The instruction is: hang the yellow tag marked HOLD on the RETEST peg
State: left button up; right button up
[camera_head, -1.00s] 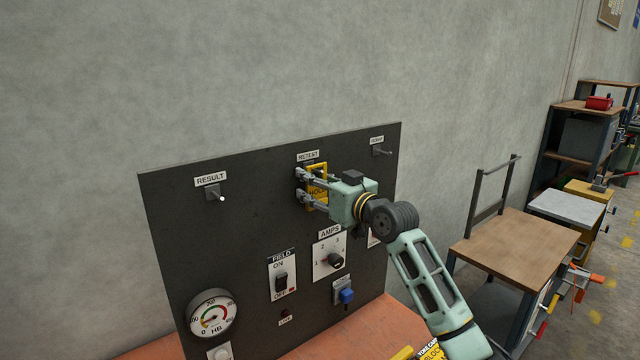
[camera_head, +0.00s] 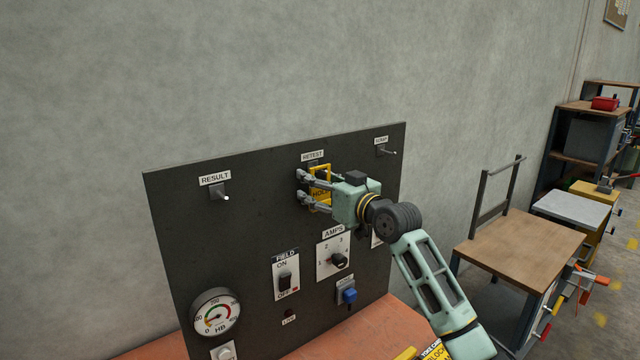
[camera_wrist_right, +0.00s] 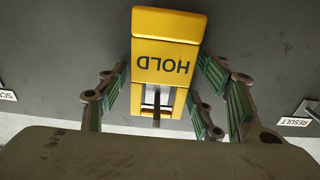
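The yellow tag marked HOLD (camera_wrist_right: 168,62) is at the RETEST position on the dark panel, under the RETEST label (camera_head: 312,156). In the right wrist view it appears upside down, and a grey peg (camera_wrist_right: 156,100) shows in its slot. It looks hung on the peg, though the contact is hard to see. My right gripper (camera_head: 304,185) is in front of the panel with its fingers on either side of the tag. In the wrist view the green finger pads stand apart, with a gap at the tag's left edge. My left gripper is not in view.
The panel (camera_head: 255,215) also carries a RESULT peg (camera_head: 221,193), another peg (camera_head: 388,151) at upper right, a gauge (camera_head: 215,314), a FIELD switch (camera_head: 285,279), an AMPS knob (camera_head: 338,260) and a blue knob (camera_head: 347,295). A wooden-topped bench (camera_head: 520,245) stands right.

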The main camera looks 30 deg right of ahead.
jog(key=shift+o, duration=0.3)
jog(key=shift+s, duration=0.2)
jog(key=s+d, duration=0.1)
jog(key=s, duration=1)
jog(key=shift+s, duration=0.35)
